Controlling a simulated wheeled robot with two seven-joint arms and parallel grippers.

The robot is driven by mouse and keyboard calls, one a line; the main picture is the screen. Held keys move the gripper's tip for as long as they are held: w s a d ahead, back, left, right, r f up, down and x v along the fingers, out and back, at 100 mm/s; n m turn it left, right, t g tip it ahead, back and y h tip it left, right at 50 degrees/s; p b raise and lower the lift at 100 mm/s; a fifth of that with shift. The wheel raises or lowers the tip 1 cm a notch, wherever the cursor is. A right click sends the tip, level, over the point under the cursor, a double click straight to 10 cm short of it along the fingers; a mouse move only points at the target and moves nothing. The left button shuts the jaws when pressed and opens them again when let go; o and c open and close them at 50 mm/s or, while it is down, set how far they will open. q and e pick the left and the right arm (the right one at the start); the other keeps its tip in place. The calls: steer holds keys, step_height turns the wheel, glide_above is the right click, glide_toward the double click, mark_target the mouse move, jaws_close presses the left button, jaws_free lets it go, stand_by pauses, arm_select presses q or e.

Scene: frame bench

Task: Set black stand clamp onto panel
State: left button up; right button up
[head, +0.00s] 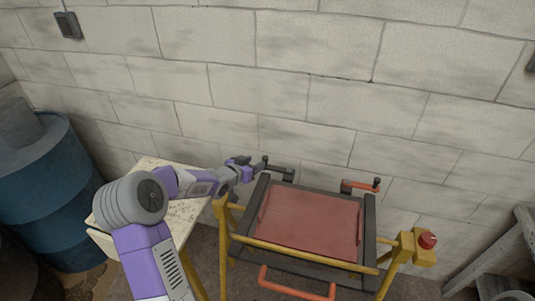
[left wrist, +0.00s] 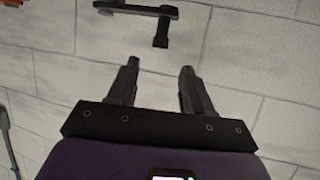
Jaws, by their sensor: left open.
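The red panel (head: 312,222) lies in a dark frame (head: 368,230) carried on yellow supports. The black stand clamp (head: 284,171) is at the frame's back left corner, its arm and knob standing up beside my left gripper. Whether its arm bears on the panel I cannot tell. My left gripper (head: 246,163) is just left of the clamp. In the left wrist view, its two fingers (left wrist: 160,68) are spread with nothing between them. The clamp's dark arm and knob (left wrist: 161,30) show beyond the fingertips, apart from them. My right gripper is not in view.
A red-handled clamp (head: 361,186) is at the frame's back right. An orange handle (head: 297,284) sticks out in front. A red button (head: 428,240) is on the right yellow post. A pale table (head: 184,216) stands left, a blue barrel (head: 45,190) farther left. A block wall is close behind.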

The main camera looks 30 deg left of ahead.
mark_target(265, 158)
arm_select(q)
steer(key=shift+b+x, duration=0.5)
steer(key=shift+x, duration=2.7)
steer(key=shift+d+f, duration=0.1)
jaws_close()
